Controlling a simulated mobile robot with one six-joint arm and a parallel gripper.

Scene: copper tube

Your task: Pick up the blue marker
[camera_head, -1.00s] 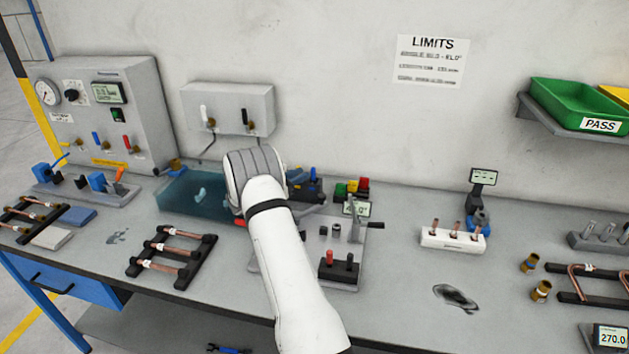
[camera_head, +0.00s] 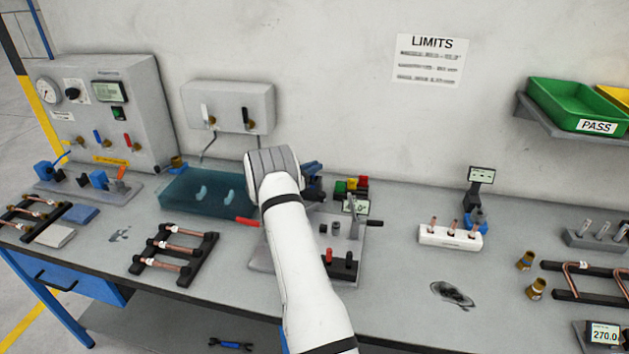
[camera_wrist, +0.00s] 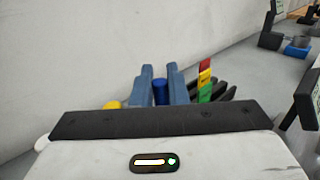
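My gripper (camera_wrist: 160,78) shows in the wrist view as two grey-blue fingers standing apart beyond my dark palm edge. A darker blue cylinder, which looks like the blue marker (camera_wrist: 160,92), sits in line with the gap between them. Its lower part is hidden behind the palm, and I cannot tell whether the fingers touch it. In the head view my white wrist covers most of that spot, and no blue marker can be made out for certain. A blue item (camera_head: 313,168) shows just right of my wrist.
Red, yellow and green blocks (camera_wrist: 204,80) stand close to the right of the fingers, with dark slanted pieces beside them. A blue tray (camera_head: 205,205) and a red rod (camera_head: 247,221) lie left of my wrist. The wall is close behind.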

